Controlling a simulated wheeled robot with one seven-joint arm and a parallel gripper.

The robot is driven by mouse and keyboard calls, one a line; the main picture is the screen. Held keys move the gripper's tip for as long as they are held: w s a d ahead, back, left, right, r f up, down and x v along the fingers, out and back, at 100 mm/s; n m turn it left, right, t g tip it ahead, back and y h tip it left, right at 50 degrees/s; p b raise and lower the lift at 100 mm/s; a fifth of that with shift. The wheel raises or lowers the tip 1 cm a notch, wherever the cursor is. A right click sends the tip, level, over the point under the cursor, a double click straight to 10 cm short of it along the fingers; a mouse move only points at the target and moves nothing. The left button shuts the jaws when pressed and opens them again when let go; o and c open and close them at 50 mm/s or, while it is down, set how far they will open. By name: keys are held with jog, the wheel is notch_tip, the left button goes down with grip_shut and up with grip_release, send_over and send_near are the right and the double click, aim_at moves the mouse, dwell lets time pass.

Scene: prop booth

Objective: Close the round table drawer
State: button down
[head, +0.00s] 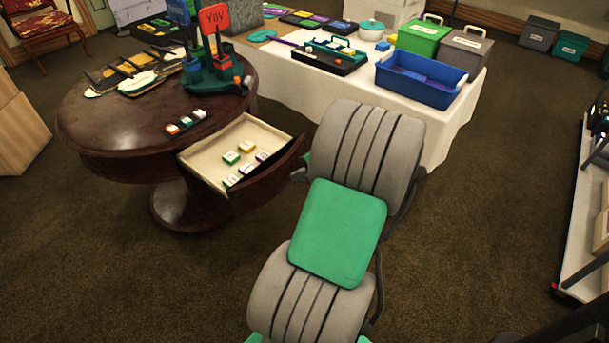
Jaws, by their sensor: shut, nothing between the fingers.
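The round table (105,145) is dark polished wood on a pedestal, at the left of the head view. Its drawer (205,157) is pulled well out toward the lower right. The drawer has a pale inside and a curved dark front (268,180). Several small white, green and yellow blocks (231,157) lie in it. My gripper cannot be made out in this view. Grey and green parts in the middle foreground stand close to the right end of the drawer front and cover what is behind them.
On the round table are a sign stand (215,75), small blocks (186,121) and flat pieces (135,77). A white-clothed table (300,95) behind carries a blue bin (421,78) and lidded boxes. A shelf (585,205) stands at right. Carpet is clear lower left.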

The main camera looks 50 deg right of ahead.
aim_at(275, 172)
jog(key=w+f, duration=0.1)
jog(key=w, duration=0.2)
jog(key=w+f, duration=0.1)
jog(key=w, duration=0.1)
jog(key=shift+w+a+f+b, duration=0.1)
jog(key=shift+w+f+b, duration=0.25)
jog(key=shift+b, duration=0.05)
jog(key=shift+w+r, duration=0.1)
jog(key=shift+w, duration=0.45)
jog(key=shift+w, duration=0.1)
